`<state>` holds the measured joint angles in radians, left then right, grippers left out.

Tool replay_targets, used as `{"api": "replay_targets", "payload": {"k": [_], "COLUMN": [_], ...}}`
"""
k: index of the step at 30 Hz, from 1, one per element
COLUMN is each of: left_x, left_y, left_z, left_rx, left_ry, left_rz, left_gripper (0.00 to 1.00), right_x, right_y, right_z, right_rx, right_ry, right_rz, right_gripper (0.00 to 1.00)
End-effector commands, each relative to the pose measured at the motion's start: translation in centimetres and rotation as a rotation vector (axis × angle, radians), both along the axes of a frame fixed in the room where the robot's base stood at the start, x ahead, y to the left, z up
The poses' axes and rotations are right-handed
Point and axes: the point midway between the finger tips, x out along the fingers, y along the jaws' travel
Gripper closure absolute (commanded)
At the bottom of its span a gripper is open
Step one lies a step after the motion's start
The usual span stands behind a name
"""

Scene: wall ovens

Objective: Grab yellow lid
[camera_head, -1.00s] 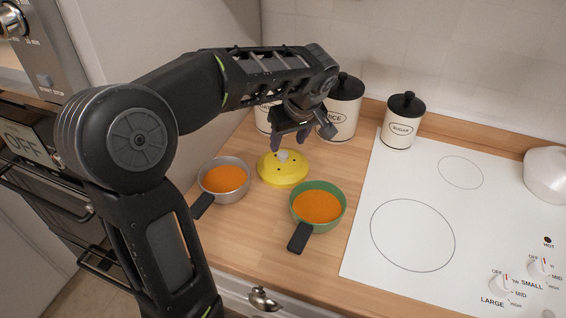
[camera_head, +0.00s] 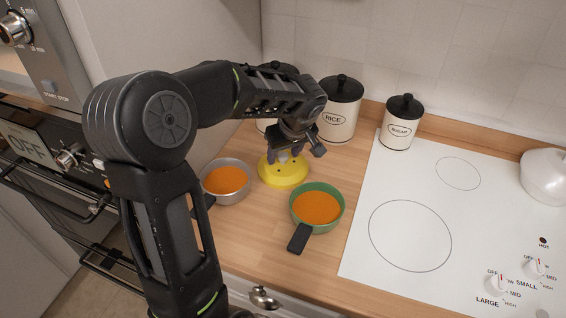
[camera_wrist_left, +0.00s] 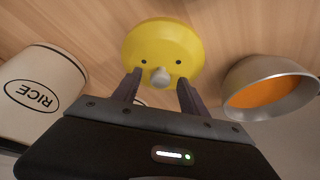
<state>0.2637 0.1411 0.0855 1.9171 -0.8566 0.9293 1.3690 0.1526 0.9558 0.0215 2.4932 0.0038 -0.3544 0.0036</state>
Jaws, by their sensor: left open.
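The yellow lid (camera_head: 283,174) lies on the wooden counter between the grey pan and the green pan. It has a pale grey knob on top, partly hidden by my gripper in the head view. My left gripper (camera_head: 285,157) is open and points down right above the lid. In the left wrist view, the lid (camera_wrist_left: 163,45) lies beyond the fingertips, and its knob (camera_wrist_left: 160,76) shows between the two open fingers of my gripper (camera_wrist_left: 159,80). I cannot tell whether the fingers touch the knob. My right gripper is not in view.
A grey pan (camera_head: 226,181) and a green pan (camera_head: 317,208), both with orange contents, flank the lid closely. The rice canister (camera_head: 338,122) and sugar canister (camera_head: 398,131) stand behind. A white cooktop (camera_head: 470,230) lies to the right. The front counter is clear.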

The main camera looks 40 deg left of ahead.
Motion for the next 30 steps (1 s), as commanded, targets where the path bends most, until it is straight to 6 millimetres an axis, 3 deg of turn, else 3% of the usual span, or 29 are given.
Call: {"api": "replay_targets", "payload": {"k": [14, 30], "left_x": [0.01, 0.01], "left_y": [-0.02, -0.02], "left_z": [0.04, 0.04], "left_rx": [0.000, 0.000], "left_ry": [0.000, 0.000], "left_rz": [0.000, 0.000], "left_gripper": [0.49, 0.93], "right_x": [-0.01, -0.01], "right_y": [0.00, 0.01], "right_z": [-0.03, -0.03], "right_rx": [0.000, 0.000], "right_ry": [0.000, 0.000], "right_rz": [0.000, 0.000], "right_gripper": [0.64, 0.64]}}
